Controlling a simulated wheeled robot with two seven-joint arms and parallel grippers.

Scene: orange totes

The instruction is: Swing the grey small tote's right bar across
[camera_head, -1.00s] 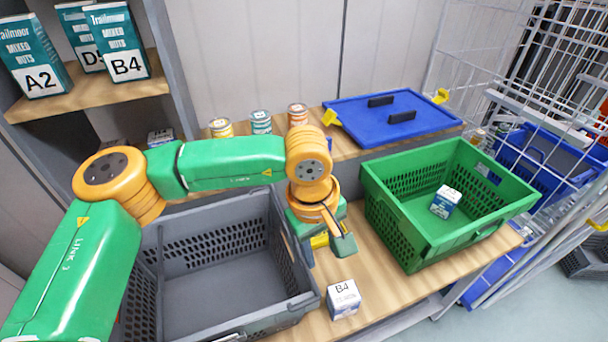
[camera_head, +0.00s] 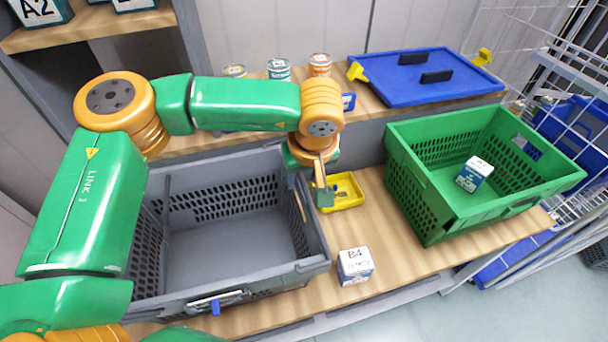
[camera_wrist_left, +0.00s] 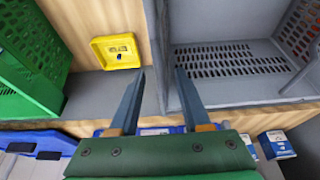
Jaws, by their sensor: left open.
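The grey small tote (camera_head: 225,243) stands open and empty on the wooden bench in the head view. Its right wall (camera_head: 312,240) runs below my left gripper. The right bar cannot be told clearly from the rim there. My left gripper (camera_head: 322,192) is above the tote's right side towards the back, beside a yellow tray. In the left wrist view the left gripper (camera_wrist_left: 160,78) is open and empty, its two fingers apart. The grey tote's wall edge (camera_wrist_left: 158,45) shows beyond the gap between them; contact cannot be told. My right gripper is not in view.
A yellow tray (camera_head: 345,190) lies between the totes. A green tote (camera_head: 430,205) with a small box (camera_head: 474,173) inside stands right. A B4 box (camera_head: 355,265) sits near the front edge. A blue lid (camera_head: 420,75) and several cans are behind.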

